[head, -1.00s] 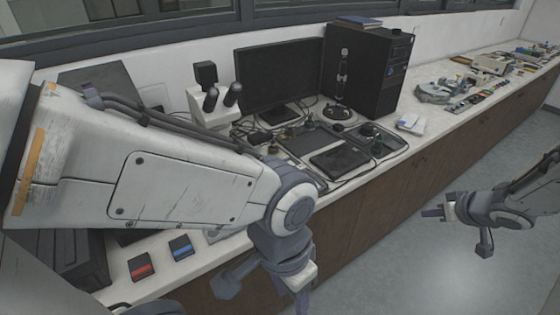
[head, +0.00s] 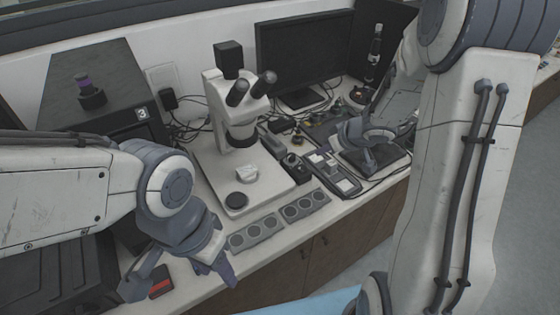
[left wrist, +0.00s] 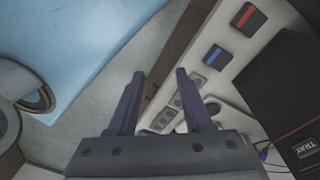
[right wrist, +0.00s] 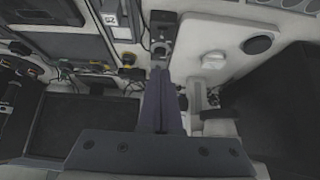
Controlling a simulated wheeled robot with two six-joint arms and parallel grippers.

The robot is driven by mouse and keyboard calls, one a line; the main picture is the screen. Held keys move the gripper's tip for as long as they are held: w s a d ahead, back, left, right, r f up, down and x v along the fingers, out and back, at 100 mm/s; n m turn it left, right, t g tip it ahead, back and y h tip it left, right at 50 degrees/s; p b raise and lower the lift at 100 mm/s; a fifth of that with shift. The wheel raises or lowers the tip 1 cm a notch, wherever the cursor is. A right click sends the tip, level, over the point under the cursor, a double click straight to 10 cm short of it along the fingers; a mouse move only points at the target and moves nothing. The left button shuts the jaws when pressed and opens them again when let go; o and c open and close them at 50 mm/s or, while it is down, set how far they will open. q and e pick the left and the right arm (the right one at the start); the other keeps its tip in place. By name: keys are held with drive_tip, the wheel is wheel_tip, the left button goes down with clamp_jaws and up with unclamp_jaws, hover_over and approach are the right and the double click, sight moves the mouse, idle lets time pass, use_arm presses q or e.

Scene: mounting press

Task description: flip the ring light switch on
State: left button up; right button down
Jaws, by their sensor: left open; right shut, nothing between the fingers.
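The microscope (head: 228,105) stands on a pale base, with a dark ring (head: 242,134) under its head that looks like the ring light. A small dark box with a round knob (head: 293,165) sits right of the base; I cannot make out a switch on it. My right gripper (right wrist: 160,72) is shut and empty, its tips close to a dark box with a knob (right wrist: 160,48) in the right wrist view; contact is unclear. My left gripper (head: 222,272) is open and empty near the bench's front edge, also seen in the left wrist view (left wrist: 160,75).
Several round-welled grey blocks (head: 258,233) lie along the bench front. A monitor (head: 304,55), cables and a black tablet (head: 385,160) are behind and right. A dark machine marked 3 (head: 125,125) stands left. Red (left wrist: 248,18) and blue (left wrist: 217,56) blocks lie on the bench.

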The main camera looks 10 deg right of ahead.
use_arm(q)
drive_tip(key=shift+o, duration=0.3)
use_arm(e)
drive_tip(key=shift+w+a, duration=0.1)
drive_tip(key=shift+a, duration=0.05)
use_arm(q)
drive_tip(key=o, duration=0.7)
drive_tip(key=shift+a, duration=0.1)
use_arm(e)
drive_tip(key=b, duration=0.4)
hover_over(302, 170)
drive_tip(key=s, duration=0.2)
drive_tip(key=f, duration=0.8)
drive_tip(key=shift+d, duration=0.35)
use_arm(q)
drive_tip(key=shift+o, duration=0.2)
wheel_tip(302, 170, down, 7)
drive_tip(key=b, duration=0.2)
drive_tip(key=shift+r+b, duration=0.2)
drive_tip(key=shift+b, duration=0.1)
use_arm(e)
drive_tip(key=shift+s+f, duration=0.15)
drive_tip(key=shift+f, duration=1.8)
